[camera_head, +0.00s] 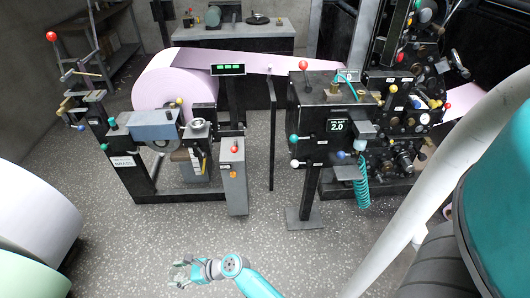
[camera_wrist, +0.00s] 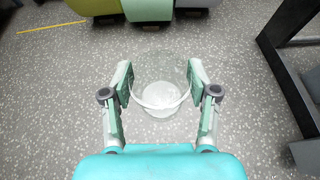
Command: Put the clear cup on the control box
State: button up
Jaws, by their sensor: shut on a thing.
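The clear cup (camera_wrist: 160,98) is between the two fingers of my gripper (camera_wrist: 160,82) in the wrist view, and I see the speckled floor through it. My gripper is shut on the cup. In the head view the cup (camera_head: 179,272) is small and faint at the end of my gripper (camera_head: 188,268), low in the picture over open floor. A black box (camera_head: 312,115) with a "2.0" display and coloured knobs stands on a post right of centre. A slim grey box (camera_head: 233,180) with a red knob stands left of it. I cannot tell which is the control box.
A machine with a large pink roll (camera_head: 165,88) and a pink web (camera_head: 265,62) stands behind. Big white (camera_head: 35,215) and green (camera_head: 25,265) rolls lie at the left. Speckled floor (camera_head: 130,240) is clear in front of the machine.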

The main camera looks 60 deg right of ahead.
aim_at(348, 171)
jog(key=j+z, duration=0.2)
jog(key=z, duration=0.2)
jog(key=i+j+z, duration=0.1)
jog(key=z, duration=0.35)
jog(key=j+z, duration=0.5)
jog(key=z, duration=0.35)
jog(key=k+l, duration=0.05)
